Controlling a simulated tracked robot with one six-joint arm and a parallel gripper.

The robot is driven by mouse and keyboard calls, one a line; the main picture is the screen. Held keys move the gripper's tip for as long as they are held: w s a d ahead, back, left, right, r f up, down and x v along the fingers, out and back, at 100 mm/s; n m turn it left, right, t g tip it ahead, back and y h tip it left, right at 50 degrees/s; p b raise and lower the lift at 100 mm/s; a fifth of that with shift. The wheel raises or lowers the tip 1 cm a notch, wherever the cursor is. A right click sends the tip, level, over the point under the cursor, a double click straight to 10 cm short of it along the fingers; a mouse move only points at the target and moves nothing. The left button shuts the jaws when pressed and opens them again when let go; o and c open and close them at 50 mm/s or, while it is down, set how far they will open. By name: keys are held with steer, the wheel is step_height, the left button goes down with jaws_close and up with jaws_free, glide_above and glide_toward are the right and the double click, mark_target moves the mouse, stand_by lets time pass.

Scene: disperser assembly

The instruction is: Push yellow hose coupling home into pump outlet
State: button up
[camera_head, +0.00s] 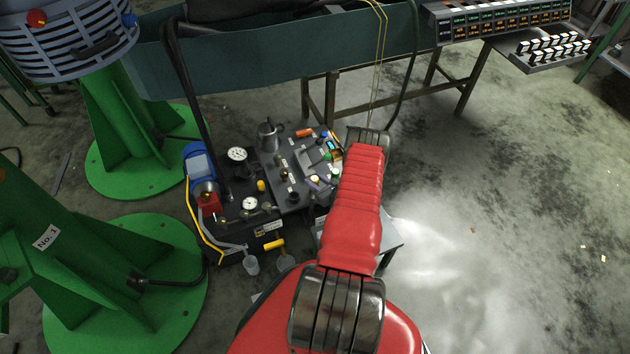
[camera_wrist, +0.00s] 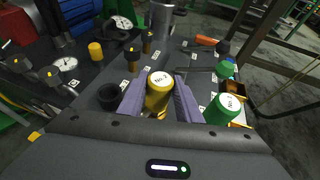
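I cannot tell which opening is the pump outlet.
A green labelled cylinder (camera_wrist: 222,108) stands close to the right finger. A black round socket (camera_wrist: 110,96) lies to the left. Upright posts (camera_wrist: 132,60) and gauges (camera_wrist: 65,66) stand beyond. The blue motor (camera_head: 199,162) and green stands (camera_head: 125,275) are at left.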

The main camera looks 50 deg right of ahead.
steer(key=o, duration=0.4)
steer(key=shift+o, duration=0.2)
steer(key=shift+s, duration=0.15)
steer(key=v, duration=1.3)
steer(key=shift+s, duration=0.25)
steer(key=shift+a+r, duration=0.1)
stand_by(0.3)
